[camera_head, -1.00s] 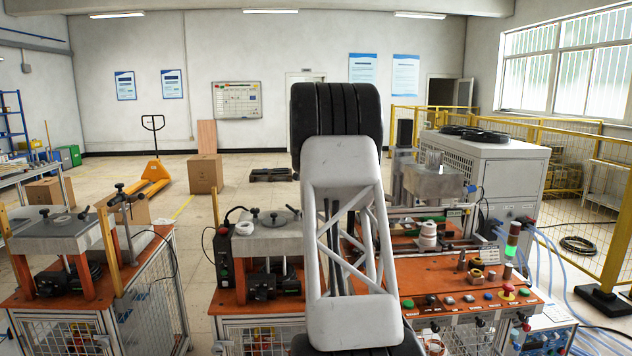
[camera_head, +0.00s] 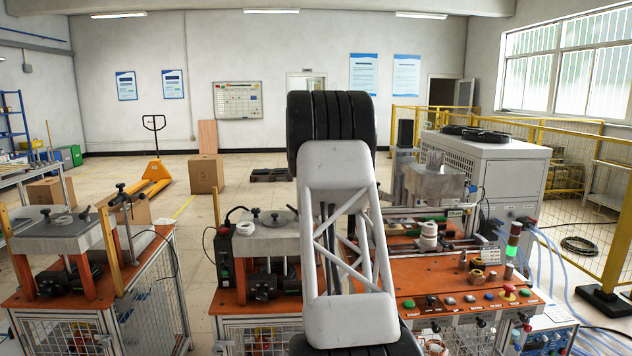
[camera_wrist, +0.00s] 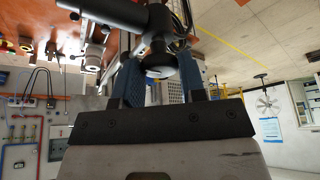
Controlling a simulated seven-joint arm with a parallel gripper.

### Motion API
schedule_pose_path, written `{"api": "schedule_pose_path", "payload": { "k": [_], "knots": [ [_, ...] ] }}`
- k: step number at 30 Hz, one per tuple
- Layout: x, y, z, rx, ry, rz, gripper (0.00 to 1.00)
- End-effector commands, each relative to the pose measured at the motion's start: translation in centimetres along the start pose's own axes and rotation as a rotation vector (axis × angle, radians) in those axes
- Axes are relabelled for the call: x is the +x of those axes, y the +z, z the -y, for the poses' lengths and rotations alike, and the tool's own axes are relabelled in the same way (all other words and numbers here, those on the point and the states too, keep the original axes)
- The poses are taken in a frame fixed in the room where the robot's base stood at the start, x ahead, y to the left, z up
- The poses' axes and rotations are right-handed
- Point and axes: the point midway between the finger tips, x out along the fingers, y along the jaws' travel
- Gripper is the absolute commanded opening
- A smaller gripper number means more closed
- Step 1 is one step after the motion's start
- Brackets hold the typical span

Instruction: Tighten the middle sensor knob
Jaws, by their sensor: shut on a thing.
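In the wrist view, my gripper (camera_wrist: 160,75) shows as a dark bar with two blue fingers rising from it. The fingers stand on either side of a dark round knob (camera_wrist: 160,52), and the gripper is shut on it. The knob joins a thick black cylindrical fitting (camera_wrist: 105,10) at the top of that view. A pale disc-like face shows between the fingers. Where each fingertip touches is hard to see. In the head view, my arm hides the gripper and the knob, so I cannot confirm there that it is the middle one.
An orange workbench (camera_head: 455,287) with push buttons and a lit green signal lamp (camera_head: 513,240) stands right of my arm. A press station (camera_head: 262,240) stands directly left, and another station (camera_head: 60,240) farther left. Yellow railing (camera_head: 585,190) closes off the right side.

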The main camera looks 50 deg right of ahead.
Motion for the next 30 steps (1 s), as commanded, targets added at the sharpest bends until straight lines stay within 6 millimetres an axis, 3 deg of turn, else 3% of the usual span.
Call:
{"api": "schedule_pose_path", "payload": {
  "k": [1, 6, 20, 30],
  "knots": [
    [0.0, 0.0, 0.0, 0.0, 0.0, 0.0, 0.41],
    [0.0, 0.0, 0.0, 0.0, 0.0, 0.0, 0.63],
    [-0.8, 0.0, 0.0, 0.0, -0.001, -0.001, 0.63],
    [-4.8, -0.1, 0.0, 0.0, -0.002, -0.002, 0.63]
  ]
}}
